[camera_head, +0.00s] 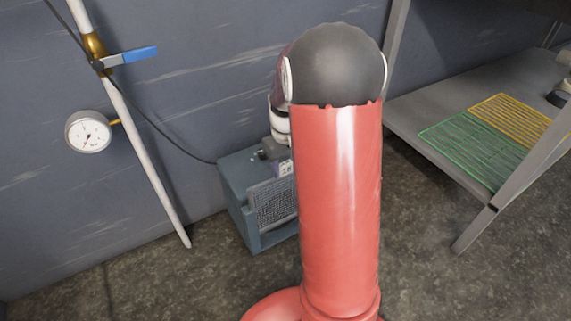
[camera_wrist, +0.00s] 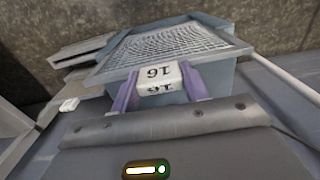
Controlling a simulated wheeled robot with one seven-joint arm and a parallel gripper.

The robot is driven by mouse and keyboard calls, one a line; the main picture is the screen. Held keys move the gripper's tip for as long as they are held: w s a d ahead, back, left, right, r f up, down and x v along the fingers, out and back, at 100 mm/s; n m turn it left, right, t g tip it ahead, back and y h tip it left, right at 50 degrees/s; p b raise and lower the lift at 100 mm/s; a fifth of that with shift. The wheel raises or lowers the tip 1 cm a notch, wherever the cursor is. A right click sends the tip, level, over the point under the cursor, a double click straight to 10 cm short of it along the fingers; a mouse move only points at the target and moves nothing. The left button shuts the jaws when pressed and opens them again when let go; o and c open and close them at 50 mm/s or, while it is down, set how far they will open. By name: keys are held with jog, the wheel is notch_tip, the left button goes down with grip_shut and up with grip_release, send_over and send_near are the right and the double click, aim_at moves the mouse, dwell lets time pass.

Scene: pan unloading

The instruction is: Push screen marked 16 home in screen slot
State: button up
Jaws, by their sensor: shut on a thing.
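The screen marked 16 shows as a grey mesh panel (camera_wrist: 180,42) in the wrist view, with a pale tab (camera_wrist: 158,72) bearing the number. In the head view its tab (camera_head: 286,169) is at the top of a blue-grey box (camera_head: 236,190), above a mesh face (camera_head: 276,204). My gripper (camera_wrist: 160,88) has its purple fingers on both sides of the tab and is shut on it. The box also shows beside the mesh in the wrist view (camera_wrist: 222,76). The slot is hidden, so I cannot tell how deep the screen sits. My red arm covers the box's right side.
A wall stands behind the box, with a pressure gauge (camera_head: 88,131), a slanting white pipe (camera_head: 150,165) and a blue-handled valve (camera_head: 130,57) at left. A grey shelf (camera_head: 425,112) with green (camera_head: 470,147) and yellow (camera_head: 508,113) racks is at right. Floor left of the box is clear.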

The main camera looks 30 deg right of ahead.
aim_at(285, 186)
jog(key=shift+f+b, duration=2.65)
jog(key=shift+f, duration=1.9)
dwell(2.0)
jog(key=o, duration=1.1)
jog(key=shift+r, duration=0.1)
notch_tip(285, 186, up, 8)
jog(key=shift+f+p, duration=0.15)
jog(key=shift+p, duration=0.85)
